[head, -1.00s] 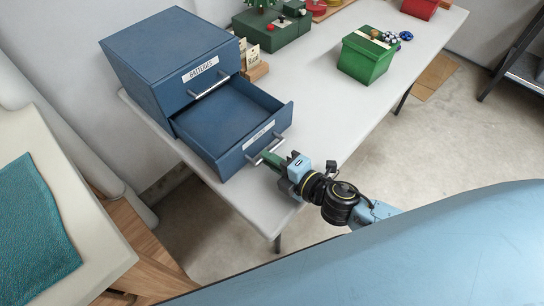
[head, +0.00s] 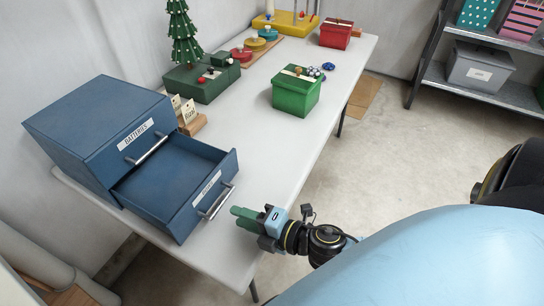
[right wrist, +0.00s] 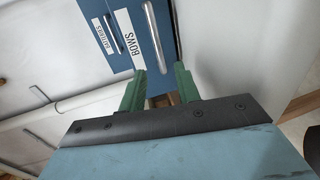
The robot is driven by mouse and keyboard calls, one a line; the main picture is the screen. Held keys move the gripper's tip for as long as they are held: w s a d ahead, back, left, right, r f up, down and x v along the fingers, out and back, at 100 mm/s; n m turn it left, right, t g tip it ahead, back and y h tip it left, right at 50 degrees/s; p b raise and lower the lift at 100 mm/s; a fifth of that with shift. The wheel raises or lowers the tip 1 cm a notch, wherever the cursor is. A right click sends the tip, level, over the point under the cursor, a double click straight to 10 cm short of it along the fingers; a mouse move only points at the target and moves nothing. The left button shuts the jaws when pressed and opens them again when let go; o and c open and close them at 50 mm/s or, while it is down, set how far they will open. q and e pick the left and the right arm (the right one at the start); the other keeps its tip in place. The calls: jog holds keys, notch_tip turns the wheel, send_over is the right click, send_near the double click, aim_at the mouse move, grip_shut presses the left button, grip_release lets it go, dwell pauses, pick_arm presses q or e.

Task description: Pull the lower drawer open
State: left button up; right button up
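The blue drawer cabinet (head: 80,125) stands at the table's left end. Its upper drawer, labelled BATTERIES (head: 140,145), is shut. The lower drawer (head: 180,185) is pulled well out and looks empty inside. Its bar handle (head: 217,202) is on the front; the BOWS label and this handle show in the right wrist view (right wrist: 157,35). My right gripper (head: 238,214) is just in front of the handle, apart from it. Its green fingers (right wrist: 160,75) are spread with nothing between them, and the handle lies beyond the tips. My left gripper is not in view.
On the white table (head: 240,150) stand a small tree on a green base (head: 200,82), a card holder (head: 190,120), a green box (head: 297,95) and a red box (head: 336,35). Metal shelves (head: 500,85) stand at the far right. Floor in front of the table is clear.

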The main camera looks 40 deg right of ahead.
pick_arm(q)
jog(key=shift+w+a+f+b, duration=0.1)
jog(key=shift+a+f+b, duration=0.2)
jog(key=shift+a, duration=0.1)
pick_arm(e)
jog(key=v, duration=0.8)
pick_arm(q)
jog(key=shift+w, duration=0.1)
pick_arm(e)
jog(key=shift+f, duration=0.1)
